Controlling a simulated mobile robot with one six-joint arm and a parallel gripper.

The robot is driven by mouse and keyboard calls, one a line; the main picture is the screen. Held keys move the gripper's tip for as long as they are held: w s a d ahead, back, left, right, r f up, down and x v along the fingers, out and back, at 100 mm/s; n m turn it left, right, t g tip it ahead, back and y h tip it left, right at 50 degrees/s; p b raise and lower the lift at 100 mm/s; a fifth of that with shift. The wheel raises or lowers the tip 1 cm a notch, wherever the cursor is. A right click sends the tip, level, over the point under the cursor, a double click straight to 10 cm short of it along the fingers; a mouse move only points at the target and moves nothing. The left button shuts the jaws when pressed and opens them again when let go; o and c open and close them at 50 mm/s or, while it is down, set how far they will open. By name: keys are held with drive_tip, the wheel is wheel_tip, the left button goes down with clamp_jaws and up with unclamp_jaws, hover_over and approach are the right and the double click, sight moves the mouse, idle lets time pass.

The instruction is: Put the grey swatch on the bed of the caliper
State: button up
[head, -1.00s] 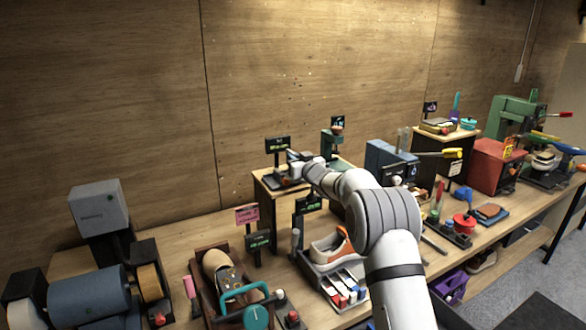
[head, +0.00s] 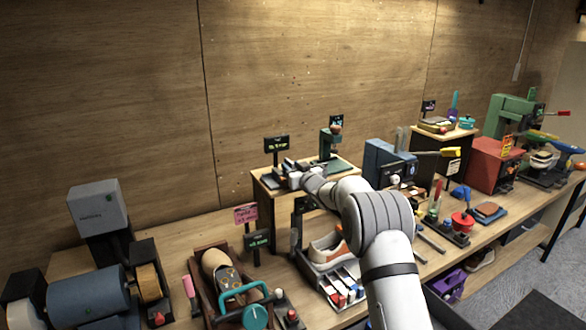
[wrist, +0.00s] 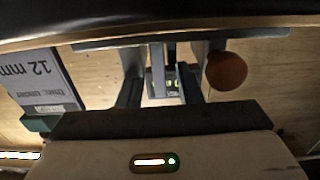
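My gripper (head: 289,170) is above the small wooden stand, at its left half, left of a dark green upright device with a brown ball on top, which looks like the caliper (head: 326,146). A grey bar and a dark band cross that view. I cannot pick out the grey swatch with certainty.
The wooden stand (head: 259,191) carries a black display sign (head: 276,143) at its back left. A grey block labelled 12 mm (wrist: 48,80) lies at left in the wrist view. A sneaker (head: 326,252) in a tray sits below. A blue press (head: 385,160) stands to the right.

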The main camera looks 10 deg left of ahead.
drive_tip(key=shift+r, duration=0.15)
drive_tip(key=shift+s+d, duration=0.15)
drive_tip(key=b+v, duration=0.3)
drive_tip(key=v, duration=0.8)
drive_tip(key=shift+s+b, duration=0.25)
drive_tip(key=shift+b, duration=0.05)
drive_tip(key=s+d+r+m+g+h, duration=0.1)
drive_tip(key=s+d+m+g+h, duration=0.15)
drive_tip(key=s+d+h, duration=0.45)
drive_tip(key=s+d+r+m+g+h, duration=0.1)
drive_tip(key=s+d+r+m+h, duration=0.15)
drive_tip(key=s+d, duration=0.8)
drive_tip(key=s+f+g, duration=0.2)
drive_tip(key=s, duration=0.8)
drive_tip(key=s+d+f+m+g, duration=0.1)
drive_tip(key=s+f+g, duration=0.2)
drive_tip(key=s, duration=0.8)
drive_tip(key=s+d+f+g, duration=0.1)
drive_tip(key=s+f+g, duration=0.2)
drive_tip(key=s, duration=0.7)
drive_tip(key=shift+s+m, duration=0.2)
drive_tip(key=shift+m, duration=0.2)
drive_tip(key=shift+h, duration=0.25)
